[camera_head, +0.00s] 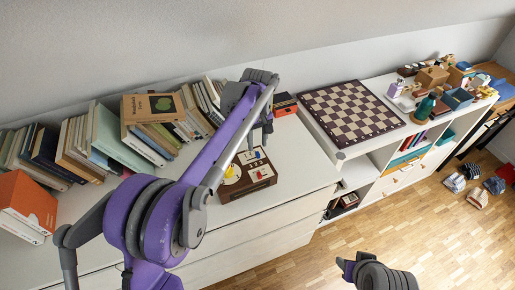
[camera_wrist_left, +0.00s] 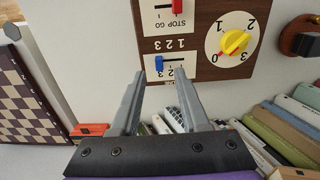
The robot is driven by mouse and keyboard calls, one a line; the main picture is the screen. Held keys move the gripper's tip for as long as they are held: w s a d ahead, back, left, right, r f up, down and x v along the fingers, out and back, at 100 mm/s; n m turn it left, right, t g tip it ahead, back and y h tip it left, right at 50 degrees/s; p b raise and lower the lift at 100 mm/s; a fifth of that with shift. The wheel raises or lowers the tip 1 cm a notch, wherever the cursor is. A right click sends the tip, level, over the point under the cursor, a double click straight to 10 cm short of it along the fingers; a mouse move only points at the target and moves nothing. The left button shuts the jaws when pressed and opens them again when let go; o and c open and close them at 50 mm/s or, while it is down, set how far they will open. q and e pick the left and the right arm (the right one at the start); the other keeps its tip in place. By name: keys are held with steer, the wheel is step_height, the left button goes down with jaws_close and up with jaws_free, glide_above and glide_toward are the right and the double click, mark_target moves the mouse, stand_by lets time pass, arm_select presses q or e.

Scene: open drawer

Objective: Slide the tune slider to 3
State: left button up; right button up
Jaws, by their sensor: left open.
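A brown control box (camera_head: 262,185) with white panels sits on the white cabinet top. In the left wrist view, the box (camera_wrist_left: 207,10) shows a blue slider knob (camera_wrist_left: 159,62) at the left end of a short slot marked 1 2 3. A red slider by STOP GO and a yellow dial (camera_wrist_left: 234,42) are on the same face. My left gripper (camera_head: 259,134) is at the box. In the left wrist view its open fingers (camera_wrist_left: 161,78) stand on either side of the blue knob's line. Contact cannot be told. The fingers partly hide the lower numbers.
Rows of books (camera_head: 60,150) stand behind and left of the box. A chessboard (camera_head: 351,112) lies on the shelf at right. An orange and dark box (camera_head: 284,104) is behind. My right arm shows at the bottom right, over the wooden floor. The cabinet top in front is clear.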

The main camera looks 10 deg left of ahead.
mark_target(257, 154)
arm_select(q)
step_height(257, 154, up, 6)
steer(key=shift+r, duration=0.2)
arm_select(e)
steer(key=shift+r, duration=0.3)
arm_select(q)
steer(key=s+a+r+m+t+p, duration=0.1)
steer(key=s+a+m, duration=0.1)
steer(key=s, duration=0.5)
steer(key=s+a+r+m+t+p, duration=0.1)
steer(key=s+a+m+t, duration=0.1)
steer(key=s, duration=0.6)
steer(key=s+a+f+m+t+p, duration=0.1)
steer(key=s+f, duration=0.3)
steer(key=s, duration=0.3)
steer(key=s+f+m+t, duration=0.1)
steer(key=s+f+m, duration=0.1)
steer(key=s+f, duration=0.2)
steer(key=s, duration=0.3)
steer(key=shift+s+a+p, duration=0.25)
steer(key=shift+a+p, duration=0.1)
arm_select(e)
steer(key=r, duration=0.2)
steer(key=w+r, duration=0.1)
steer(key=r, duration=0.1)
steer(key=shift+w, duration=0.1)
steer(key=shift+a, duration=0.1)
stand_by(1.4)
